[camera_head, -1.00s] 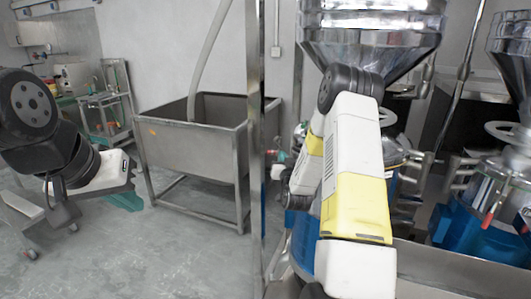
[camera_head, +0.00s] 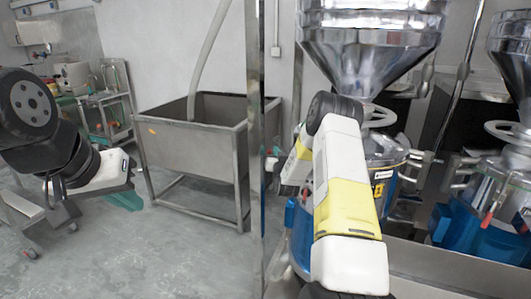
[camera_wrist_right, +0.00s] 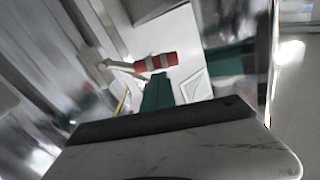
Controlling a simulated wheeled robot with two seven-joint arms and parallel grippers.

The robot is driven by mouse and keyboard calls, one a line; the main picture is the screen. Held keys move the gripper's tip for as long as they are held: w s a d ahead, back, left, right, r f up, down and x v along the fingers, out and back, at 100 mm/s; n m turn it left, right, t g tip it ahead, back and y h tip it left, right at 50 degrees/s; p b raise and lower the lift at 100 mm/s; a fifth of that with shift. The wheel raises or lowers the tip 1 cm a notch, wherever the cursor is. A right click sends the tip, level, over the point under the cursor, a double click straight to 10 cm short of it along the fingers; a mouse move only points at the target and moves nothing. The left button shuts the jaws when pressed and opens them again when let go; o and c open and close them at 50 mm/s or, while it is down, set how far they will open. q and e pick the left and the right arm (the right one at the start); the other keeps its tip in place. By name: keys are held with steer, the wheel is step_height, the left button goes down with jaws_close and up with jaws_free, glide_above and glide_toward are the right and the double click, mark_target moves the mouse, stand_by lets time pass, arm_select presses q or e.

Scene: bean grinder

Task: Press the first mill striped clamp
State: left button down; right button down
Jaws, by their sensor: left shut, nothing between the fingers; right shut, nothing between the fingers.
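The first mill (camera_head: 375,45) has a silver hopper and a blue base, partly behind my right arm in the head view. Its striped clamp (camera_wrist_right: 168,60), a red and white handle on a pale lever, shows in the right wrist view. My right gripper (camera_wrist_right: 158,82) is shut and empty. Its teal fingertips appear just below the striped handle; I cannot tell whether they touch it. My left gripper (camera_head: 126,201) is shut and empty, low at the left, far from the mill.
A second mill (camera_head: 490,190) stands at the right. A metal post (camera_head: 255,130) rises left of the first mill. A steel sink (camera_head: 190,150) and a trolley (camera_head: 105,115) stand further left. The floor between is clear.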

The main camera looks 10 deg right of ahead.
steer(key=shift+a, duration=0.1)
steer(key=shift+a+f+n, duration=0.25)
steer(key=shift+f+n, duration=0.15)
steer(key=shift+f, duration=0.1)
steer(key=shift+a+f+n, duration=0.2)
steer(key=shift+f+n, duration=0.2)
steer(key=shift+f, duration=0.05)
